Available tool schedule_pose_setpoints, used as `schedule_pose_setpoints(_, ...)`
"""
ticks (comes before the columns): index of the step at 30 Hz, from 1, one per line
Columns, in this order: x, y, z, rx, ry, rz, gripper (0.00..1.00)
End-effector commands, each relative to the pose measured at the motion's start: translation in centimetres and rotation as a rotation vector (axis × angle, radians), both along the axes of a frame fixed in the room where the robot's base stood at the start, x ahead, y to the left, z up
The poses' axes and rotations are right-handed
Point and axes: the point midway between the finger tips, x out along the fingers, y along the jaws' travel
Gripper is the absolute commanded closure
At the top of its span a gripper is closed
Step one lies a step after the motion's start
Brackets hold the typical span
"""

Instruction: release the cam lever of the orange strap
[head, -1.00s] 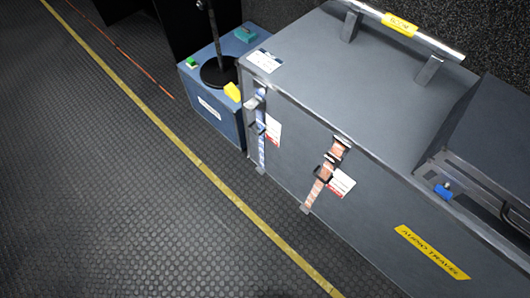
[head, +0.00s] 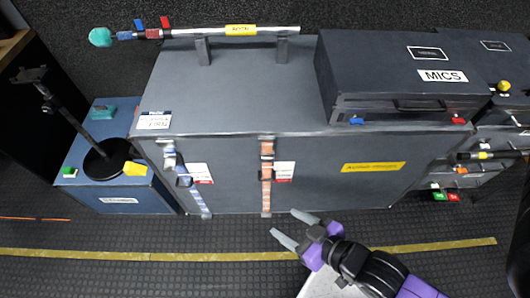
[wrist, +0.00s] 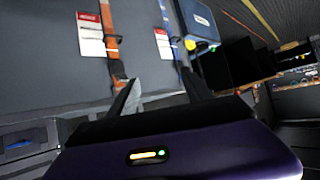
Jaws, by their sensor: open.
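The orange strap (head: 267,187) hangs down the front of the large grey case (head: 230,180), with a dark cam buckle (head: 267,161) in its upper part. Whether the lever is raised or flat is too small to tell. My gripper (head: 282,229) is open and empty, low and just right of the strap's lower end in the head view, apart from it. In the wrist view the orange strap (wrist: 109,38) runs down toward the left finger, which overlaps its end. The blue strap (head: 194,190) hangs to the left on the same case.
A MICS case (head: 395,75) stands on the grey case at right. A blue box (head: 118,180) with a stand (head: 75,120) is at left. White-and-red tags (head: 285,171) hang beside the straps. The floor in front is clear, with a yellow line (head: 150,256).

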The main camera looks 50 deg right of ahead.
Motion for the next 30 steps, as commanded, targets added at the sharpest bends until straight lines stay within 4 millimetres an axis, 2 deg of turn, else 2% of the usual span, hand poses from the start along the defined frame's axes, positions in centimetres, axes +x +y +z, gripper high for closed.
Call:
schedule_pose_setpoints(1,1.6,-1.0,-1.0,0.011,0.036,-0.032,0.42)
schedule_pose_setpoints(6,5.3,-4.1,-5.5,0.067,0.202,-0.146,0.42)
schedule_pose_setpoints(9,7.6,-6.1,-7.3,0.107,0.298,-0.218,0.42)
schedule_pose_setpoints(13,10.4,-8.7,-8.4,0.166,0.42,-0.316,0.42)
schedule_pose_setpoints(19,14.5,-12.4,-7.4,0.276,0.601,-0.465,0.42)
schedule_pose_setpoints(24,17.3,-14.8,-4.5,0.372,0.737,-0.572,0.42)
schedule_pose_setpoints(30,18.9,-16.3,-1.2,0.449,0.845,-0.645,0.42)
